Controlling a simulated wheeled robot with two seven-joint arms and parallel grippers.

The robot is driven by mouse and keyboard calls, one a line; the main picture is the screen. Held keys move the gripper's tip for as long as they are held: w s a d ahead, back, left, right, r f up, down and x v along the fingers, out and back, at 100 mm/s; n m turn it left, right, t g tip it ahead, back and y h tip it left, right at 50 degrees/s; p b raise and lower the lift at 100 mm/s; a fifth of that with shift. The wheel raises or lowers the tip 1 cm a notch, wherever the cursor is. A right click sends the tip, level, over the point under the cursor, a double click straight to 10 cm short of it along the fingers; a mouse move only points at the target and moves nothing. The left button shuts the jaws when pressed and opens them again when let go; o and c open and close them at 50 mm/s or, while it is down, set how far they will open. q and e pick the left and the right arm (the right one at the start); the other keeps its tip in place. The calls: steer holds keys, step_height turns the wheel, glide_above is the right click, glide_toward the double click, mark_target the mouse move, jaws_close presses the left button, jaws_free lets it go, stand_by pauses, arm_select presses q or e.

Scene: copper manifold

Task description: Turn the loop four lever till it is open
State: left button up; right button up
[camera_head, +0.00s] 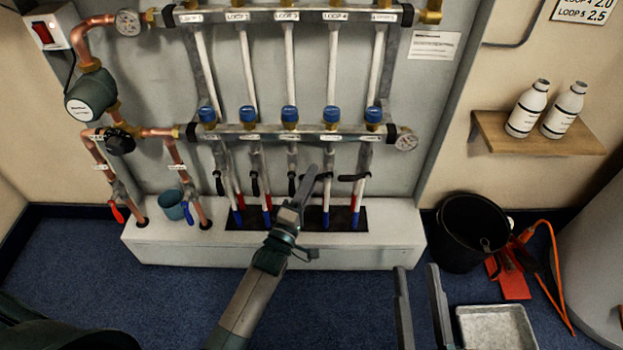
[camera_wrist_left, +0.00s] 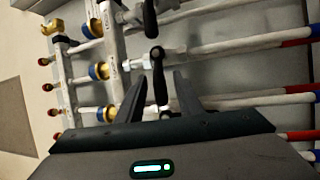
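The loop four lever (camera_head: 323,176) is black and lies crosswise to its pipe, below the "LOOP 4" label. In the left wrist view the lever (camera_wrist_left: 157,72) shows between the fingers of my left gripper (camera_wrist_left: 157,85). Those fingers stand apart, with a gap on each side of the handle. In the head view my left gripper (camera_head: 304,187) is at the left end of this lever and hides part of it. My right gripper (camera_head: 417,268) is open and empty at the bottom, in front of the white plinth.
The loop five lever (camera_head: 353,178) also lies crosswise, close by on the right. The levers of loops one (camera_head: 219,183), two (camera_head: 255,185) and three (camera_head: 292,184) hang along their pipes. A black bucket (camera_head: 468,232) and a grey tray (camera_head: 497,327) are on the floor at right.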

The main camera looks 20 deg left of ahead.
arm_select(q)
steer(key=shift+w+r, duration=0.1)
steer(key=shift+w, duration=0.25)
jaws_close()
